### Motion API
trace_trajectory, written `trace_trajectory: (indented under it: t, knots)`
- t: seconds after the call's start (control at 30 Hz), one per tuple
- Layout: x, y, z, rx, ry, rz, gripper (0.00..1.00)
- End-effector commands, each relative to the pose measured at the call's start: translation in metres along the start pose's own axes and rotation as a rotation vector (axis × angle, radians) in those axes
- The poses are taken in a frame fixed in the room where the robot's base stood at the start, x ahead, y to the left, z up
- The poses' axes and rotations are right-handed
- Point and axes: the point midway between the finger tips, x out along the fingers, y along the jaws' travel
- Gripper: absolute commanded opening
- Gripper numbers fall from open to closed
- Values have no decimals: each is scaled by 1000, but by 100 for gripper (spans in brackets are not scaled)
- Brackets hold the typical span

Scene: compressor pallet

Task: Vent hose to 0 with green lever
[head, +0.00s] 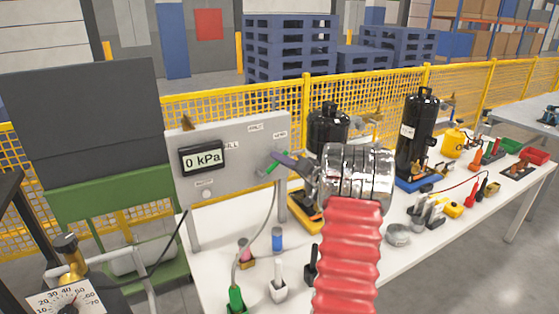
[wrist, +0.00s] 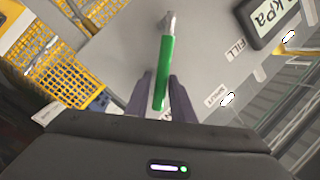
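The green lever (head: 273,163) is on the right part of the grey panel (head: 235,150). In the wrist view the green lever (wrist: 163,72) runs nearly upright from its metal pivot, its near end between my gripper's two purple fingers (wrist: 161,85). My gripper (head: 292,161) is at the lever in the head view. The fingers stand close on both sides of it; whether they press on it cannot be told. The display (head: 203,158) reads 0 kPa. A label reading SHUT (wrist: 215,99) is right of the lever, and FILL (wrist: 237,48) is higher up.
A white bench (head: 345,262) carries black cylinders (head: 420,125) and several small tools right of the panel. A dial gauge (head: 68,296) is at lower left. A hose ends in a green fitting (head: 236,297). A yellow mesh fence (head: 460,100) runs behind.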

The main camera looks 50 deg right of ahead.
Motion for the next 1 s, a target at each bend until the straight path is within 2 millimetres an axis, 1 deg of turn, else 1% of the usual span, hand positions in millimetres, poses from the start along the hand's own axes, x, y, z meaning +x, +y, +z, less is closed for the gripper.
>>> trace_trajectory:
  t: [0.1,0.33,0.63,1.0]
  knots:
    - [3,0,0,0,1,0,22]
    - [3,0,0,0,0,0,22]
    - [3,0,0,0,0,0,0]
    - [3,0,0,0,0,1,0]
